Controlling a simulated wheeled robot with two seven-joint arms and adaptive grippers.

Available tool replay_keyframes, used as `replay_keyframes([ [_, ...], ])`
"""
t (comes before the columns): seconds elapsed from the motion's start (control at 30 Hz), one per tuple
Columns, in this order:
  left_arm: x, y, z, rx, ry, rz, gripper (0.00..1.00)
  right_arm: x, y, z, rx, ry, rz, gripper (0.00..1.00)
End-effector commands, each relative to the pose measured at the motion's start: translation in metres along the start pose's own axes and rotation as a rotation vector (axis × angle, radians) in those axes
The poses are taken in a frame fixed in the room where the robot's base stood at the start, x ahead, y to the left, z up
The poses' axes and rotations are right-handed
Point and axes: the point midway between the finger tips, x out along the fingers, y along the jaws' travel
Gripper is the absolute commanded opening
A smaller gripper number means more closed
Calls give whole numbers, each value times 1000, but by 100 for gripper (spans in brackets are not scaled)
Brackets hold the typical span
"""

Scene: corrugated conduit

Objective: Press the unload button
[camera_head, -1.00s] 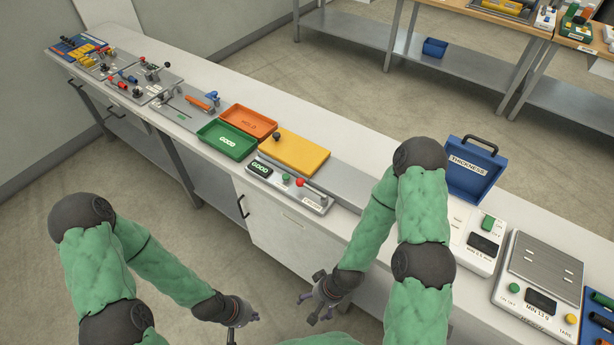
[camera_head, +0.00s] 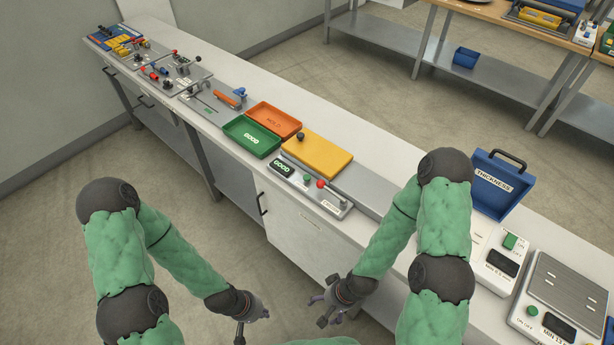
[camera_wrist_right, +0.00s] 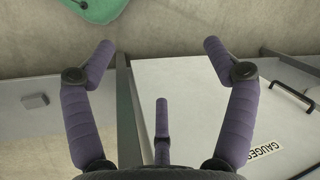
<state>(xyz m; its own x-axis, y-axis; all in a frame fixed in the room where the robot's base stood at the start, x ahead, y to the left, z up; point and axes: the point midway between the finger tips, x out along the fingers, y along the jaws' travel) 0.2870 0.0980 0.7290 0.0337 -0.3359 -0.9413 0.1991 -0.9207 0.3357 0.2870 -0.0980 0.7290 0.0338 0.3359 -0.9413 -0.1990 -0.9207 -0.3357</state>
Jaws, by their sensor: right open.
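In the head view, a small grey device (camera_head: 336,206) with a lit GOOD display (camera_head: 283,168) sits on the near bench edge. It carries a green button (camera_head: 307,177) and a red-knobbed lever (camera_head: 321,184). I cannot read which button is marked unload. My right gripper (camera_head: 322,302) is low in front of the bench, below the device and apart from it. In the right wrist view (camera_wrist_right: 150,60) its fingers are wide apart and empty. My left gripper (camera_head: 252,318) hangs further left, away from the bench; its opening is unclear.
An orange tray (camera_head: 274,113), a green GOOD tray (camera_head: 238,136) and a yellow plate (camera_head: 317,152) lie beside the device. A blue THICKNESS case (camera_head: 503,185) and a scale (camera_head: 570,290) stand at the right. The bench front (camera_head: 298,226) is close to my right gripper.

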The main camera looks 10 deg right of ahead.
Motion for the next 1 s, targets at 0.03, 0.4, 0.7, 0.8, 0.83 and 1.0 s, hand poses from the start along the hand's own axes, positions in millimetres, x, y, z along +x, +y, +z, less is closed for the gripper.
replay_keyframes([
  [0.03,0,0,0,0,0,0,0,0,0,0,0,0,0,74],
  [0.4,0,0,0,0,0,0,0,0,0,0,0,0,0,0],
  [0.7,0,0,0,0,0,0,0,0,0,0,0,0,0,0],
  [0.8,0,0,0,0,0,0,0,0,0,0,0,0,0,0],
  [0.83,0,0,0,0,0,0,0,0,0,0,0,0,0,0],
  [1.0,0,0,0,0,0,0,0,0,0,0,0,0,0,0],
])
